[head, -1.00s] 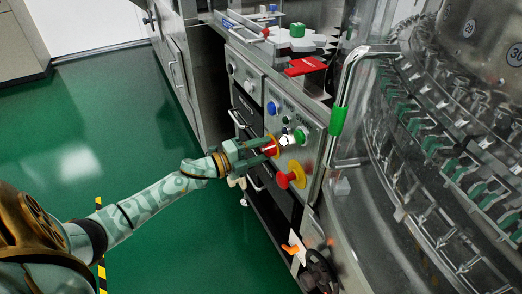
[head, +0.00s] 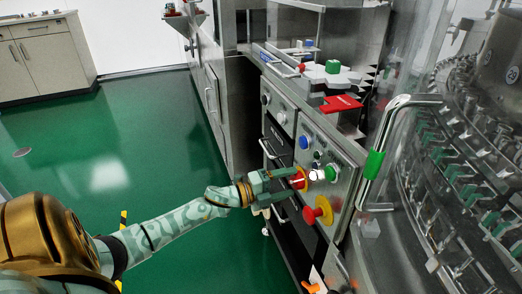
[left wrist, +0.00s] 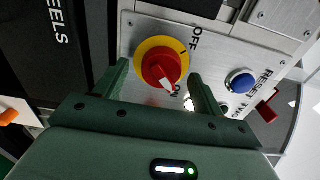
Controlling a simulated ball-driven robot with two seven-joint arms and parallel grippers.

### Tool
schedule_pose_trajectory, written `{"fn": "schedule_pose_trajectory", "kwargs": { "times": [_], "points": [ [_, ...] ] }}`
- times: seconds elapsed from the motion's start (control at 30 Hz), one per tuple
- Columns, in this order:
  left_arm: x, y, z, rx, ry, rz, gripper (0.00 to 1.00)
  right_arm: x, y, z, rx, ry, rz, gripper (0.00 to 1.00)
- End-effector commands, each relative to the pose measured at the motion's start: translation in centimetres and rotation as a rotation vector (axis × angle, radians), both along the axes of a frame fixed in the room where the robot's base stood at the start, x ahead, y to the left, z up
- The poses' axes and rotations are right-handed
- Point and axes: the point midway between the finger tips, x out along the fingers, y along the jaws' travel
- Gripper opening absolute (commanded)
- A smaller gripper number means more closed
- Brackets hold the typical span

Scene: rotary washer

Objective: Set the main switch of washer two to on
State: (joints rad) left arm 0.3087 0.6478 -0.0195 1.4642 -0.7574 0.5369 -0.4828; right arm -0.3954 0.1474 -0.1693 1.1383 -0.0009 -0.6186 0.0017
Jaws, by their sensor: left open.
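The main switch is a red rotary knob on a yellow disc (left wrist: 160,66), set in a steel panel marked OFF and ON in the left wrist view. The white mark on the knob points to the lower right, towards the ON label. In the head view the switch (head: 299,179) is partly hidden by my left gripper (head: 284,184). My left gripper (left wrist: 158,76) is open, with one finger on each side of the knob. I cannot tell whether the fingers touch it. My right gripper is not in view.
A blue RESET button (left wrist: 241,81) is right of the switch. In the head view a red mushroom button on yellow (head: 318,211) sits below it, and a green button (head: 331,173) beside it. A bent rail with a green sleeve (head: 374,164) stands right. Green floor is open left.

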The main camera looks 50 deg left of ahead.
Motion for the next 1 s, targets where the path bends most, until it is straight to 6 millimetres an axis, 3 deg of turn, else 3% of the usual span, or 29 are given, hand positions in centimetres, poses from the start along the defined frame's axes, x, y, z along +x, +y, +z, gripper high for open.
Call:
{"fn": "schedule_pose_trajectory", "kwargs": {
  "times": [0.2, 0.53, 0.73, 1.0],
  "points": [
    [-4.4, 1.8, 0.5, -0.003, 0.000, 0.002, 0.69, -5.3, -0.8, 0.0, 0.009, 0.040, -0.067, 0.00],
    [-12.0, 4.9, 0.3, -0.002, 0.002, 0.001, 0.69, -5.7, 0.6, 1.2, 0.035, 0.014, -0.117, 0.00],
    [-14.0, 5.7, 0.1, -0.001, 0.002, 0.000, 0.69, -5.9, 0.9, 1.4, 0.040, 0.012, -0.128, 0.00],
    [-14.2, 5.9, -0.1, -0.001, 0.003, 0.000, 0.69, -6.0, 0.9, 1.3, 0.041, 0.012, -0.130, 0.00]
  ]
}}
